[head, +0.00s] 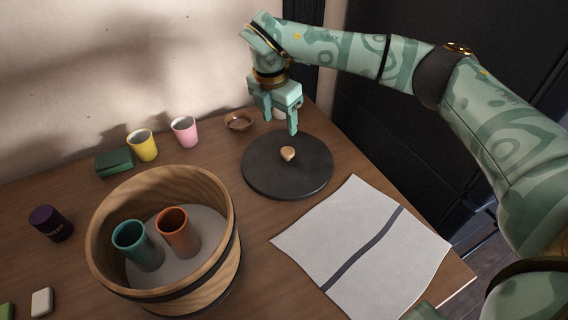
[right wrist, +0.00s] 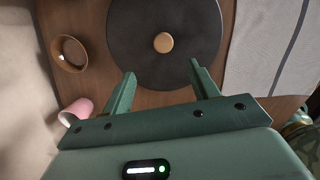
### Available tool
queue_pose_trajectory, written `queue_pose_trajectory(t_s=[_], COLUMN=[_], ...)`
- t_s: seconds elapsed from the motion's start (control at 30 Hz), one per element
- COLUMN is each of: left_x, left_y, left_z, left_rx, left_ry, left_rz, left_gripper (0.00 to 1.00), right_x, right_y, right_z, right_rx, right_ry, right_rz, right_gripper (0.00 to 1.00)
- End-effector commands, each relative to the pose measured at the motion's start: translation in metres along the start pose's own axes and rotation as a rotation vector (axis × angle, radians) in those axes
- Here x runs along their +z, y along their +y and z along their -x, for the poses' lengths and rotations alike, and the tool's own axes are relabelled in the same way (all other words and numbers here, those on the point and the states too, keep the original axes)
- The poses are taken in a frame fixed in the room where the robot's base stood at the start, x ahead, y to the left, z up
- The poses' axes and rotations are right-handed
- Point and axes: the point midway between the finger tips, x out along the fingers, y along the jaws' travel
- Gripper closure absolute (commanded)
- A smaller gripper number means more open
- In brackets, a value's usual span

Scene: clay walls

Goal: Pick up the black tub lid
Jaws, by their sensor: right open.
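The black tub lid (head: 262,178) is a round dark disc with a small tan knob (head: 288,153). It lies flat on the wooden table, right of the tub (head: 228,262). My right gripper (head: 281,122) is above the lid's far edge, open and pointing down. In the right wrist view the lid (right wrist: 135,63) and its knob (right wrist: 163,43) show beyond the open fingers (right wrist: 160,82), with nothing between them. My left gripper is not in view.
The open wooden tub holds a teal cup (head: 138,245) and an orange cup (head: 178,232). A small wooden bowl (head: 239,121), pink cup (head: 185,131), yellow cup (head: 143,146) and green box (head: 114,162) stand along the wall. A striped cloth (head: 345,222) lies right of the lid.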

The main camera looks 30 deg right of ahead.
Motion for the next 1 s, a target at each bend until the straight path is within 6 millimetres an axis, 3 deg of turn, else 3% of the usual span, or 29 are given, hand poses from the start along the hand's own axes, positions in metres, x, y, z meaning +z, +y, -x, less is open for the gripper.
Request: queue_pose_trajectory(t_s=[0.03, 0.1, 0.37, 0.6, 0.73, 0.97, 1.0], left_x=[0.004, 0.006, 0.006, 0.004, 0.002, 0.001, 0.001], left_y=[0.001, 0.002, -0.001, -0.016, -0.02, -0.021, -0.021], left_z=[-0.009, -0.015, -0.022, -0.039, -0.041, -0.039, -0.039], left_rx=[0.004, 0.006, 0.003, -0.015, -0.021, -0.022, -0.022], left_ry=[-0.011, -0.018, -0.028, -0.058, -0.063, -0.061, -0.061], left_rz=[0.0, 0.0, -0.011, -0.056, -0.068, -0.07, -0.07], left_gripper=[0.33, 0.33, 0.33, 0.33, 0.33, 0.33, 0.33], right_x=[-0.001, -0.001, 0.0, 0.004, 0.004, 0.005, 0.005], right_y=[0.0, 0.0, -0.001, -0.008, -0.008, -0.008, -0.008], right_z=[-0.021, -0.036, -0.059, -0.1, -0.108, -0.105, -0.105], right_rx=[-0.008, -0.007, -0.002, -0.006, -0.002, 0.001, 0.001], right_ry=[0.004, 0.004, 0.002, 0.004, 0.002, 0.001, 0.001], right_rz=[0.0, 0.0, 0.001, 0.002, 0.0, 0.0, 0.0], right_gripper=[0.4, 0.4, 0.4, 0.4, 0.4, 0.4, 0.52])
